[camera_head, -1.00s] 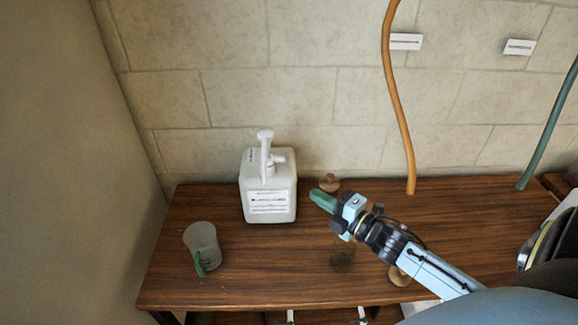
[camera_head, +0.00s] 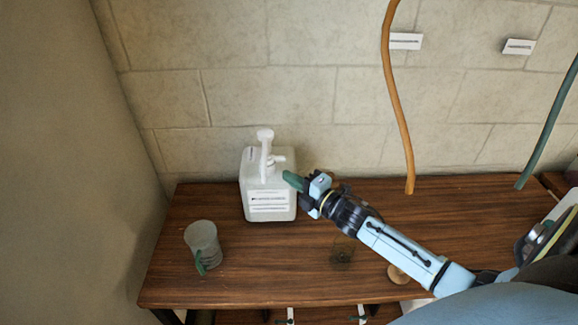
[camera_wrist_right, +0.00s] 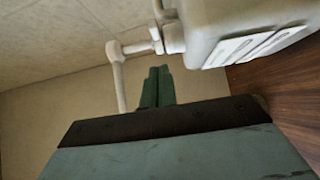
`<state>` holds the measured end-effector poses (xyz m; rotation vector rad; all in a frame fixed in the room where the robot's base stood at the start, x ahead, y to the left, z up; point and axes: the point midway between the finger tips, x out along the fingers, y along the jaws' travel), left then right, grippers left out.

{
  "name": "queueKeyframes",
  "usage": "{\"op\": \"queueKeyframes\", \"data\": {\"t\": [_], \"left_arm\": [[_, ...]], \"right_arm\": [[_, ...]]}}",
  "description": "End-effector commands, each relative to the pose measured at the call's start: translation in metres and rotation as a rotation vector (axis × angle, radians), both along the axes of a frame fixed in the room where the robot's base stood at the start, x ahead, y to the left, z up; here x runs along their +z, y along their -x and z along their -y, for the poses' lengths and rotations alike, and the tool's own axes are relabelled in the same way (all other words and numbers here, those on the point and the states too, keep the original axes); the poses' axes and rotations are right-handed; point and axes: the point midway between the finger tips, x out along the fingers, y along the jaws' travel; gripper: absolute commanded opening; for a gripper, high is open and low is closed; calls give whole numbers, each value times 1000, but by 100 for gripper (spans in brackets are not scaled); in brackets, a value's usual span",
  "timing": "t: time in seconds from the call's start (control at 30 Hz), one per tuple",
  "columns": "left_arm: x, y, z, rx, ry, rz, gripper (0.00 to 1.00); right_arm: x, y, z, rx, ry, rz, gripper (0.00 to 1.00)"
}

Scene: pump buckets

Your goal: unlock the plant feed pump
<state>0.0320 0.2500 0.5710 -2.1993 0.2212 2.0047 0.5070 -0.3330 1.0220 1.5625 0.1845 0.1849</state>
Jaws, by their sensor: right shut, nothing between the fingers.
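The plant feed pump is a white jug (camera_head: 268,203) with a label and a white pump head (camera_head: 265,136) on top, at the back left of the wooden table. In the right wrist view the jug body (camera_wrist_right: 225,28) is at the upper right and the pump's stem and spout (camera_wrist_right: 130,48) lie to the left of it. My right gripper (camera_head: 290,180) is shut and empty, its green fingertips close to the jug's upper right side. In the wrist view the fingertips (camera_wrist_right: 157,75) appear just below the pump neck; contact cannot be told. My left gripper is not in view.
A clear measuring cup (camera_head: 203,240) with a green handle stands at the table's front left. A small glass (camera_head: 343,250) and a round wooden knob (camera_head: 397,274) are near my right arm. An orange hose (camera_head: 397,100) and a green hose (camera_head: 548,130) hang at the right.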

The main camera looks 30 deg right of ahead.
Motion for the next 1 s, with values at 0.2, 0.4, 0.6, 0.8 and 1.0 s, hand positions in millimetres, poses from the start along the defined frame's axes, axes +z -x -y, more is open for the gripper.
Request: {"op": "queueKeyframes", "data": {"t": [0.2,0.4,0.6,0.8,1.0], "left_arm": [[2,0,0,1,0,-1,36],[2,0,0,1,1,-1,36],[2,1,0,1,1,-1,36],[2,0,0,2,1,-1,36],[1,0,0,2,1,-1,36]], "right_arm": [[1,-30,11,-1,1,1,0],[0,-41,18,0,0,0,0],[0,-43,19,0,-1,0,0],[0,-42,19,0,0,0,0],[-2,-37,31,10,3,-1,0]]}}
